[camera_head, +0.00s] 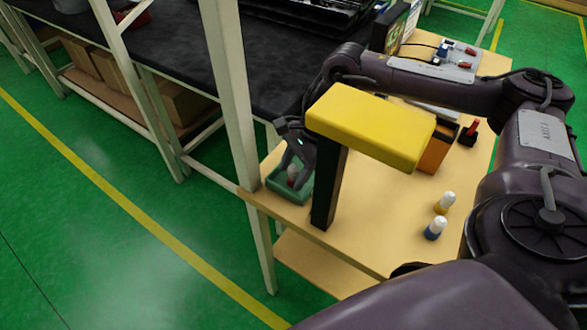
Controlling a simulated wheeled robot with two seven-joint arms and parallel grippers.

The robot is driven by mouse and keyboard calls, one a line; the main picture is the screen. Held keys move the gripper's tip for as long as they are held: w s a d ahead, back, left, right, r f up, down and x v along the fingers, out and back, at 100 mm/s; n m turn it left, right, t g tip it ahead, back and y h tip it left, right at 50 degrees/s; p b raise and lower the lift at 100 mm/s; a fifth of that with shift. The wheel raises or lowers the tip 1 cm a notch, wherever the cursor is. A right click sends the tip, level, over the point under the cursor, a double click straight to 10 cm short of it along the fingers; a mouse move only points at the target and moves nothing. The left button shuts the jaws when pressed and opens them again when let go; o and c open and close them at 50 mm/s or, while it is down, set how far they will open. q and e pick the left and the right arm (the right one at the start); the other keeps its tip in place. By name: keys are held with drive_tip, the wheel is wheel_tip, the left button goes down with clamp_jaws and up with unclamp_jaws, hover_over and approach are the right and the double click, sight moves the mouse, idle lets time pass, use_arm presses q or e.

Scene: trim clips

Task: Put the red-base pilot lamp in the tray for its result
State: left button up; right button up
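A green tray (304,195) sits at the left edge of the wooden table, partly hidden by a dark post. A small lamp (292,174) with a pale cap and a reddish tint stands in or just above this tray; its base is hard to make out. My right gripper (293,161) reaches down over the tray, with its fingers at the lamp. I cannot tell whether they grip it. An orange tray (433,156) stands right of the post, partly covered by the yellow block. My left gripper is not in view.
A yellow block (371,126) tops the dark post (328,187) beside the green tray. A blue-base lamp (435,229) and a yellow-base lamp (444,204) stand at the right. A test panel (447,64) lies at the back. The front middle tabletop is clear.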

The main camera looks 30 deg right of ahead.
sight(296, 165)
drive_tip(key=b+v, duration=0.1)
drive_tip(key=v, duration=0.4)
drive_tip(key=shift+w+r, duration=0.1)
drive_tip(key=p+v, duration=0.2)
drive_tip(key=v, duration=0.5)
drive_tip(key=shift+p, duration=0.3)
